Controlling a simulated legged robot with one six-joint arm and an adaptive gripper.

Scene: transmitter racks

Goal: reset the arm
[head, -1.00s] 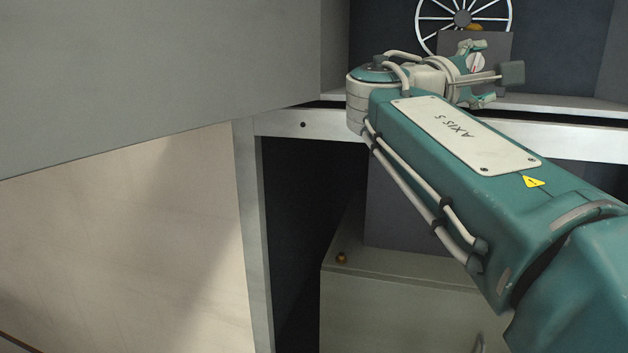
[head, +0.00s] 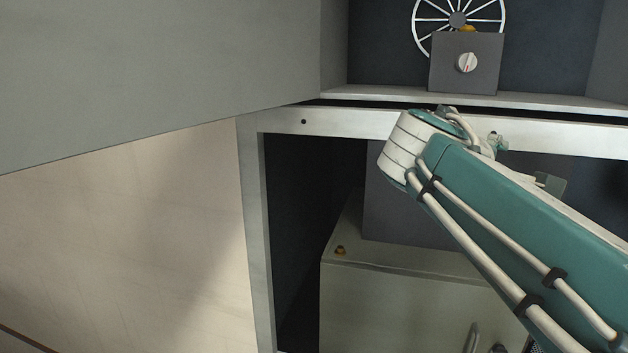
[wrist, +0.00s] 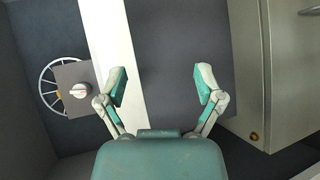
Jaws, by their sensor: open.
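My gripper (wrist: 162,88) shows in the wrist view with its two fingers spread apart and nothing between them. In the head view my teal arm reaches in from the lower right, and its wrist hides most of the gripper. The gripper is in front of the rack, below the shelf. A grey box with a white knob (head: 467,62) stands on the shelf, above and apart from my arm. The knob also shows at the left of the wrist view (wrist: 79,90).
A white spoked wheel (head: 428,18) is behind the knob box. A grey-green cabinet (head: 400,300) with a handle stands below. A large grey panel (head: 160,70) fills the upper left.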

